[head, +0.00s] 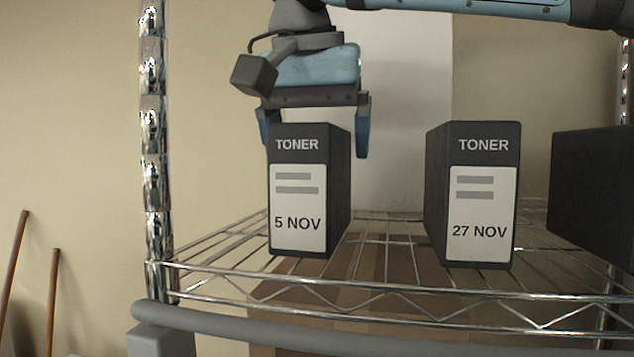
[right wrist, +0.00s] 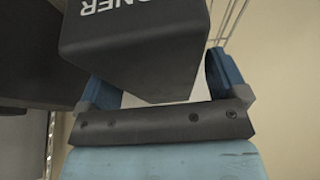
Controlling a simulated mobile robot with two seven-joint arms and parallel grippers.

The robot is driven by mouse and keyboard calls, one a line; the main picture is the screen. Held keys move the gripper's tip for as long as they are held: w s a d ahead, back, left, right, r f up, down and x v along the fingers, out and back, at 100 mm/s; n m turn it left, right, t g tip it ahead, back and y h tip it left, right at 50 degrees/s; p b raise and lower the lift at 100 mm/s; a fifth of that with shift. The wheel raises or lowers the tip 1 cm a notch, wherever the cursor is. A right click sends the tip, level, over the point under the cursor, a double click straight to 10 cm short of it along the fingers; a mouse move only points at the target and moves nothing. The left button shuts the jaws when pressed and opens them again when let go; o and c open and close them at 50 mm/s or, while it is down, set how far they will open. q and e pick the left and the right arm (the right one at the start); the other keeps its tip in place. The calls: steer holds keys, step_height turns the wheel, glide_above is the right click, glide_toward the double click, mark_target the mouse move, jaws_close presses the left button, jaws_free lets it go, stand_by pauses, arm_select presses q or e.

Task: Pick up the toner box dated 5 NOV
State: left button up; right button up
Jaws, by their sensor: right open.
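The toner box dated 5 NOV (head: 298,205) stands upright on the wire shelf, dark with a white label facing me. My right gripper (head: 315,138) is open and points down at the box's top, one finger on each side. The left finger is partly hidden behind the box. In the right wrist view the dark box (right wrist: 135,55) with TONER lettering lies between the two blue fingers (right wrist: 162,80). Gaps show beside it, and it does not look gripped. My left gripper is not in view.
A second toner box dated 27 NOV (head: 483,215) stands to the right on the same wire shelf (head: 385,275), with a gap between. A dark box (head: 592,195) is at the right edge. A chrome post (head: 153,150) rises at the left.

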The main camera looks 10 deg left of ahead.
steer(key=shift+f, duration=0.1)
stand_by(0.3)
steer(key=c, duration=1.7)
steer(key=shift+o, duration=0.2)
steer(key=shift+r, duration=0.2)
